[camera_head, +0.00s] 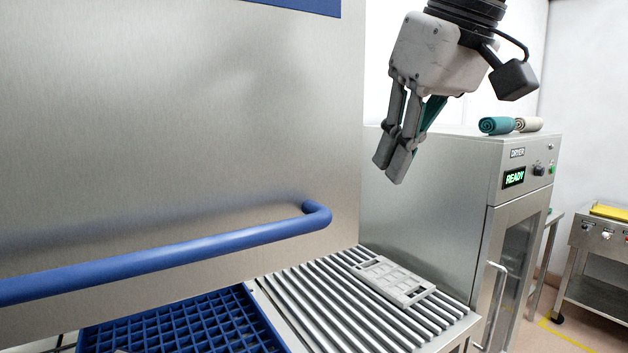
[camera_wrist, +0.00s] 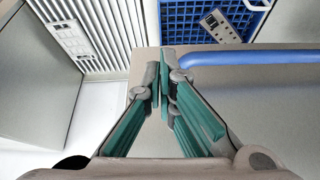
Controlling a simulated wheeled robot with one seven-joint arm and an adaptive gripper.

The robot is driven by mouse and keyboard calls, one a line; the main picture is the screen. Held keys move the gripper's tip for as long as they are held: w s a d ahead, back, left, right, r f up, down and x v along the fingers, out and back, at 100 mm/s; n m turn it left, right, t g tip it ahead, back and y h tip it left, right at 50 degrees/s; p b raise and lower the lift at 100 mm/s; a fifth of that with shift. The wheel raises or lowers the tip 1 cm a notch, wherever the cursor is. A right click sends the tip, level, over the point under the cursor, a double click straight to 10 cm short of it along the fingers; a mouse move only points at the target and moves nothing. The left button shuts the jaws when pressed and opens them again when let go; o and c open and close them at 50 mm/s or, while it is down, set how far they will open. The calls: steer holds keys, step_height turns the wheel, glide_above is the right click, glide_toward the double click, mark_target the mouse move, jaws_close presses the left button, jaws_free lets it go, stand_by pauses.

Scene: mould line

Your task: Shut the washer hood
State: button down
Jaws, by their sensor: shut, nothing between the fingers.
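The washer hood (camera_head: 180,120) is a large brushed steel panel filling the left of the head view. A blue bar handle (camera_head: 180,256) runs along its lower part. A gap shows under the hood, above a blue grid rack (camera_head: 195,325). My gripper (camera_head: 392,170) is shut and empty, pointing down to the right of the hood and above the level of the handle. In the wrist view its closed fingertips (camera_wrist: 164,55) appear beside the end of the blue handle (camera_wrist: 250,57); I cannot tell any contact. The handle's far left end is out of frame.
A slatted roller table (camera_head: 330,300) holds a grey mould plate (camera_head: 392,280). A steel dryer (camera_head: 430,200) with a green READY display (camera_head: 514,178) stands at right, with rolled cloths (camera_head: 510,125) on top. A wheeled steel unit (camera_head: 600,255) stands farther right. In the wrist view, another grey plate (camera_wrist: 218,26) sits on the blue rack.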

steer(key=w+a+r+n+g+y, duration=0.1)
steer(key=w+a+r+n, duration=0.2)
steer(key=a+r, duration=0.35)
steer(key=p, duration=0.2)
glide_above(316, 212)
steer(key=a, duration=0.1)
steer(key=shift+n, duration=0.3)
steer(key=f, duration=0.7)
steer(key=shift+w+f, duration=0.15)
steer(key=shift+w, duration=0.05)
steer(key=shift+s+d+f, duration=0.15)
steer(key=shift+f, duration=0.35)
steer(key=shift+s+d+f, duration=0.1)
steer(key=shift+d+f, duration=0.05)
steer(key=shift+f, duration=0.35)
steer(key=shift+s+d+f, duration=0.1)
steer(key=shift+d+f, duration=0.1)
steer(key=shift+f, duration=0.7)
